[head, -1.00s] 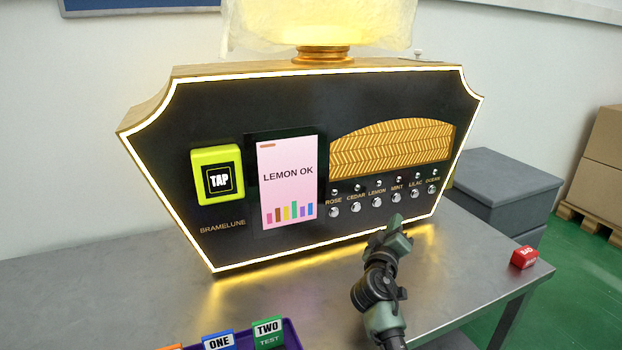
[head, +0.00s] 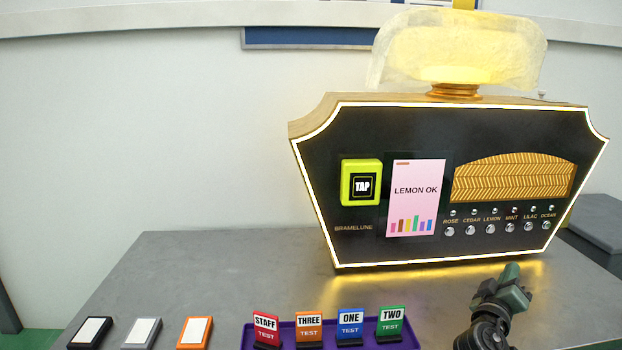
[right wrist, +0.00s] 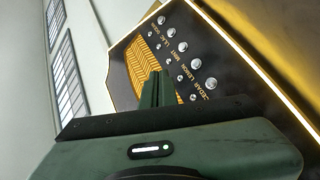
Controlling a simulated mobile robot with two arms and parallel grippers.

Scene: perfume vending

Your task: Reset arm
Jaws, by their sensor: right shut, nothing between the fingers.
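My right gripper (head: 512,278) is shut and empty. In the head view it is above the table, in front of the lower right part of the perfume machine (head: 360,240), apart from it. In the right wrist view its closed fingers (right wrist: 156,90) point toward the machine's woven panel and button row. The machine's screen (head: 416,200) reads LEMON OK above coloured bars. The yellow TAP reader (head: 361,183) is left of the screen. A row of round buttons (head: 490,229) carries scent labels from ROSE to OCEAN. My left gripper is not in view.
A purple tray (head: 360,343) at the front of the grey table (head: 180,265) holds upright STAFF, THREE, ONE and TWO cards. Black, grey and orange framed cards (head: 195,332) lie to its left. The table's left middle is clear. A grey box (head: 598,215) stands behind at right.

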